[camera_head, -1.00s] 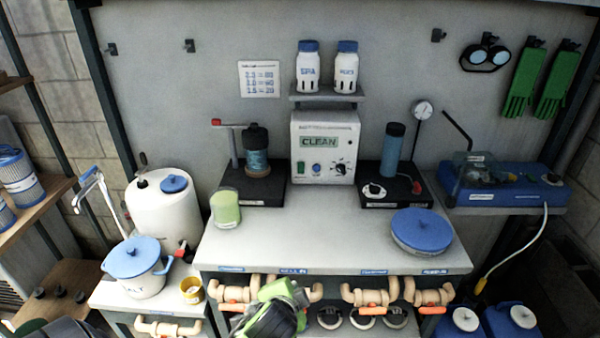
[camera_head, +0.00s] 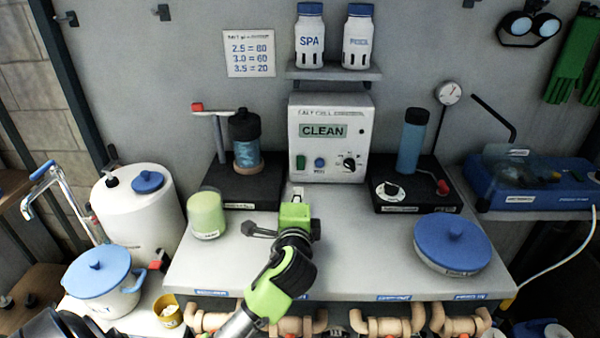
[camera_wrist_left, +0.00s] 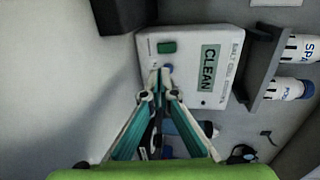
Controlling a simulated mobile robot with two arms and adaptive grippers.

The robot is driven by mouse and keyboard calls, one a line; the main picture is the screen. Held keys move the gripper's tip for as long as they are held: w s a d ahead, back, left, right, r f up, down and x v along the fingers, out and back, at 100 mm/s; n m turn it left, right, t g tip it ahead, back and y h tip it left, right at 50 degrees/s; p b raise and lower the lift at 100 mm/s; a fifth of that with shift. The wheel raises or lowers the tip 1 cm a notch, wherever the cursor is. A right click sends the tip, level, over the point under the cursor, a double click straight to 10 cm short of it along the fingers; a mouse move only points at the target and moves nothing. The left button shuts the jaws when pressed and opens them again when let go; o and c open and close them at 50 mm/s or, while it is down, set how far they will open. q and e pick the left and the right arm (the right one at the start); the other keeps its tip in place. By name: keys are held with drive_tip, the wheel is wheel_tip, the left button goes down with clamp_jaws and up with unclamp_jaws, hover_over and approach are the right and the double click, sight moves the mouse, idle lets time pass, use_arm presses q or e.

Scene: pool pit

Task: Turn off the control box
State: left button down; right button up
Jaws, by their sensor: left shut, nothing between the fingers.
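The control box (camera_head: 326,112) is a white case at the back of the bench. Its display (camera_head: 323,130) reads CLEAN. Below are a green switch (camera_head: 300,162), a blue button (camera_head: 319,163) and a black knob (camera_head: 349,163). My left gripper (camera_head: 297,191) is shut and empty, just in front of and below the box's lower left. In the left wrist view my fingertips (camera_wrist_left: 160,70) overlap the blue button (camera_wrist_left: 168,68), beside the green switch (camera_wrist_left: 166,47); contact cannot be told. The knob is not clear there. My right gripper is out of view.
A pale green jar (camera_head: 208,214) stands left of my arm. A black stand with a dark filter cylinder (camera_head: 247,140) is left of the box; another with a blue cylinder (camera_head: 411,142) is right. A blue-lidded dish (camera_head: 453,242) sits at right. Bare bench (camera_head: 365,245) lies between.

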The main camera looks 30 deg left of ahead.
use_arm(q)
drive_tip(key=shift+s+d+r, duration=0.2)
drive_tip(key=shift+s+r, duration=0.05)
drive_tip(key=shift+s, duration=0.05)
drive_tip(key=shift+w, duration=0.1)
drive_tip(key=p, duration=0.1)
approach(300, 167)
drive_tip(key=x, duration=0.5)
drive_tip(key=shift+w+r, duration=0.1)
drive_tip(key=shift+x, duration=0.9)
drive_tip(key=shift+a, duration=0.1)
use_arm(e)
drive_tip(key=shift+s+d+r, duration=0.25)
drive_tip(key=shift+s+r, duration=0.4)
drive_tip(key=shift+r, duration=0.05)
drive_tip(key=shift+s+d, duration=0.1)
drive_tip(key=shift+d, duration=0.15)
